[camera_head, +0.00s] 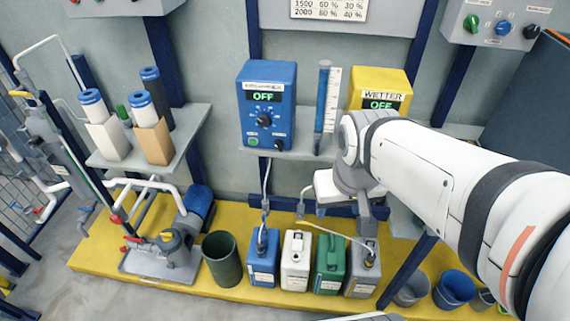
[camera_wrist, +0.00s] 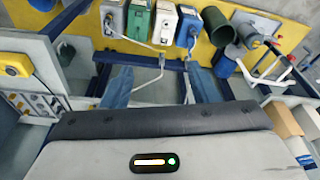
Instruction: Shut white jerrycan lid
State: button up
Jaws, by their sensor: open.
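The white jerrycan (camera_head: 295,262) stands on the yellow platform between a blue jerrycan (camera_head: 263,262) and a green jerrycan (camera_head: 329,262). It also shows in the wrist view (camera_wrist: 165,22), near the top. Its lid is too small to make out whether it is open or shut. My gripper (camera_wrist: 162,86) is open and empty, with its two blue fingers apart. In the head view it hangs above and to the right of the white jerrycan, partly hidden by my arm, and clear of it.
A grey jerrycan (camera_head: 361,268) stands right of the green one. Thin hoses run to the blue and grey jerrycans. A blue control box (camera_head: 267,105) and yellow box (camera_head: 379,92) are above.

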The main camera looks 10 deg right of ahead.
aim_at(297, 243)
jog(key=z, duration=1.1)
jog(key=k, duration=0.95)
jog(key=u, duration=1.05)
jog(key=i, duration=1)
jog(key=u, duration=0.1)
